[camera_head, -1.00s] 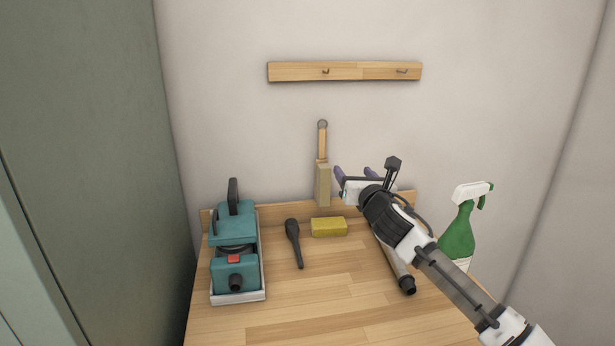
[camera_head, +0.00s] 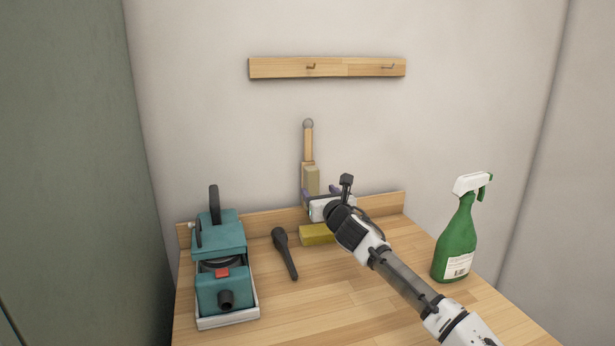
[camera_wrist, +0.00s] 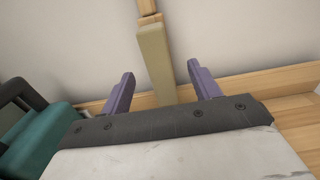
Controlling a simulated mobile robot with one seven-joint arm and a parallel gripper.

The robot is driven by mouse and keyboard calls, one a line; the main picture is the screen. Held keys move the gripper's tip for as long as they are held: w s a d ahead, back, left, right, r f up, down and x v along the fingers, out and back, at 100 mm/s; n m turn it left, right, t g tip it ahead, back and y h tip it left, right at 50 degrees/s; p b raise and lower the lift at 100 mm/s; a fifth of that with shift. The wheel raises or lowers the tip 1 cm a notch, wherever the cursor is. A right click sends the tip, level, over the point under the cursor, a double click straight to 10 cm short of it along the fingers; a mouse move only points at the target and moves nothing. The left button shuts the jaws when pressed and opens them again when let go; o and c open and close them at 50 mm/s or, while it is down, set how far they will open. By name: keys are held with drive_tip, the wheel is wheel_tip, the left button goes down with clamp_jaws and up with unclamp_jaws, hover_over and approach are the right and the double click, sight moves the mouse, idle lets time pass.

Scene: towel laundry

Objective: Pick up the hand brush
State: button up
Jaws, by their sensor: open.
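The hand brush (camera_head: 309,150) has a wooden handle with a ring at its top and a pale block of bristles. In the wrist view the brush (camera_wrist: 156,62) shows ahead, between the two purple fingers. My gripper (camera_wrist: 160,82) is open and empty, with a finger to each side of the brush's lower part and a gap on both sides. In the head view my gripper (camera_head: 321,195) is in front of the brush's lower part.
A yellow sponge (camera_head: 316,235) and a black tool (camera_head: 285,253) lie on the table (camera_head: 330,303). A teal machine (camera_head: 220,240) stands left, and a green spray bottle (camera_head: 458,235) right. A wooden rail with hooks (camera_head: 330,67) is on the wall above.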

sight(314, 184)
drive_tip(key=shift+x, duration=1)
drive_tip(key=p+x, duration=0.1)
drive_tip(key=x, duration=0.1)
drive_tip(key=p+x, duration=0.1)
drive_tip(key=x, duration=0.1)
drive_tip(key=shift+s+a+r, duration=0.1)
drive_tip(key=shift+a+r, duration=0.05)
drive_tip(key=shift+r, duration=0.25)
drive_tip(key=shift+w+a+f+p, duration=0.15)
drive_tip(key=shift+w+p, duration=0.2)
drive_tip(key=shift+w, duration=0.25)
drive_tip(key=c, duration=1.2)
drive_tip(key=shift+s, duration=0.1)
